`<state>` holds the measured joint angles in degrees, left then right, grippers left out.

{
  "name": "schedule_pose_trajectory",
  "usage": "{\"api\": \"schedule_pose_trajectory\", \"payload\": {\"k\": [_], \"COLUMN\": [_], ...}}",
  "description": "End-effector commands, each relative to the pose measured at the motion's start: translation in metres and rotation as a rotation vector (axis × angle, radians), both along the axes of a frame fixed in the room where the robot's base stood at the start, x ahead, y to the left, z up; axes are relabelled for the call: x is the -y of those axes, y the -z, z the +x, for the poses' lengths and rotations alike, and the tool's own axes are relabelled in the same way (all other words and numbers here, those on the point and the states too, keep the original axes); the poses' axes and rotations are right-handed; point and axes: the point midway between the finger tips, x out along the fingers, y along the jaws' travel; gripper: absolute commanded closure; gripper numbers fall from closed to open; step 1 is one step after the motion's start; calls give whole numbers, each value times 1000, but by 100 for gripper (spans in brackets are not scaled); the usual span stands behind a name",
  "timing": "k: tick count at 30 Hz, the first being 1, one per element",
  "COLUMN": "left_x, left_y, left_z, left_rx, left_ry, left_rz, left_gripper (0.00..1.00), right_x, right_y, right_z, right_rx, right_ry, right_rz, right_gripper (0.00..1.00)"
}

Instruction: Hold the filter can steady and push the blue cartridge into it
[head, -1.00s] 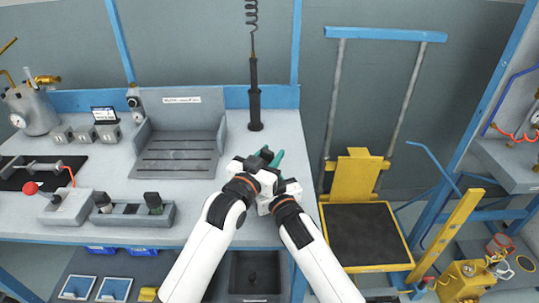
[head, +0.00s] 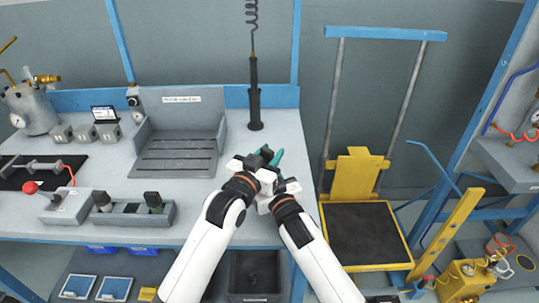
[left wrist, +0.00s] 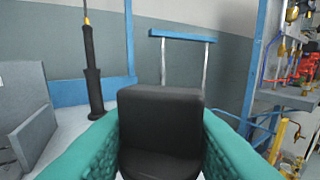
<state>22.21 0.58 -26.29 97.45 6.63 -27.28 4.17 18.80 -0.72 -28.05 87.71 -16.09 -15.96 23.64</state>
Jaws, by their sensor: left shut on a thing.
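My left gripper (head: 270,157) is at the right part of the bench, with its teal fingers pointing away from me. In the left wrist view its two teal pads stand on either side of a dark, blocky thing (left wrist: 160,115) with a rounded lower part. It looks like the filter can, gripped between the pads. My right gripper (head: 277,190) is close beside the left one, just nearer to me. Its fingers are hidden, so I cannot tell whether it is open or shut. I cannot make out the blue cartridge in either view.
A grey slotted tray (head: 175,160) stands to the left on the bench (head: 215,212). A black hanging tool (head: 255,105) stands behind the grippers. A small block rack (head: 130,210) lies near the front edge. A yellow cart (head: 357,175) with a dark platform is right of the bench.

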Motion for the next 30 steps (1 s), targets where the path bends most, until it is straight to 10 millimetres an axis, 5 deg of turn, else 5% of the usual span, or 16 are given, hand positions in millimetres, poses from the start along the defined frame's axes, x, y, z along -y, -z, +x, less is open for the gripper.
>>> {"api": "schedule_pose_trajectory", "payload": {"k": [30], "left_x": [1], "left_y": [6], "left_z": [0], "left_rx": [2], "left_ry": [4], "left_rz": [-1], "left_gripper": [90], "right_x": [0], "right_y": [0], "right_z": [0], "right_rx": [0], "right_ry": [0], "right_rz": [0], "right_gripper": [84]}}
